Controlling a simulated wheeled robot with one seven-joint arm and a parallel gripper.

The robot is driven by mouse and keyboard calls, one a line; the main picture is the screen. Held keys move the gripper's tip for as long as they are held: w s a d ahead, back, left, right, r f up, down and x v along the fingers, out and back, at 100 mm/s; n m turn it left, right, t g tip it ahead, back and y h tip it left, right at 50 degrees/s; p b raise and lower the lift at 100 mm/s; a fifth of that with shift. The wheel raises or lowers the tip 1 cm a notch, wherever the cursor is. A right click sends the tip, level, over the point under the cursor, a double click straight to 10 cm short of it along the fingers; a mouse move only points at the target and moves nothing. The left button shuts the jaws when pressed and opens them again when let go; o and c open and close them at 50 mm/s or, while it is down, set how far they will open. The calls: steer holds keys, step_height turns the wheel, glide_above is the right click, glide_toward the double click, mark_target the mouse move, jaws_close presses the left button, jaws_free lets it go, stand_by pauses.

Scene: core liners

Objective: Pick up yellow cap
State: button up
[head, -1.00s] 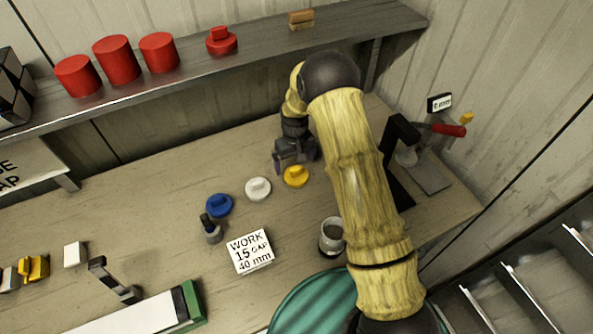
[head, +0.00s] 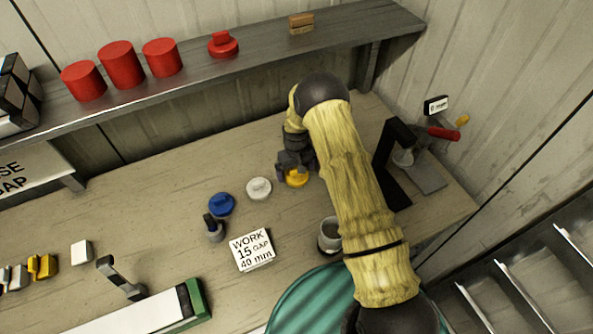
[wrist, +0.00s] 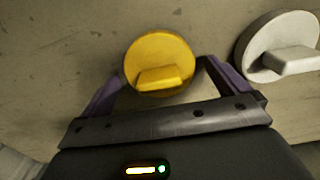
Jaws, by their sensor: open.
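The yellow cap (head: 297,179) lies on the workbench below the shelf, a round disc with a raised grip bar. My gripper (head: 291,172) is directly over it and partly hides it in the head view. In the wrist view the yellow cap (wrist: 160,62) lies between and slightly beyond the two purple fingers of my gripper (wrist: 165,85). The fingers are apart, with one to the left and one to the right of the cap.
A white cap (head: 258,188) lies just left of the yellow one, close to one finger in the wrist view (wrist: 280,48). A blue cap (head: 221,204) lies further left. A sign block (head: 252,249) and a grey cup (head: 330,236) stand nearer. The shelf (head: 262,48) overhangs the back.

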steer(key=shift+f, duration=0.15)
stand_by(0.4)
steer(key=c, duration=1)
step_height(320, 180, up, 10)
steer(key=b, duration=0.4)
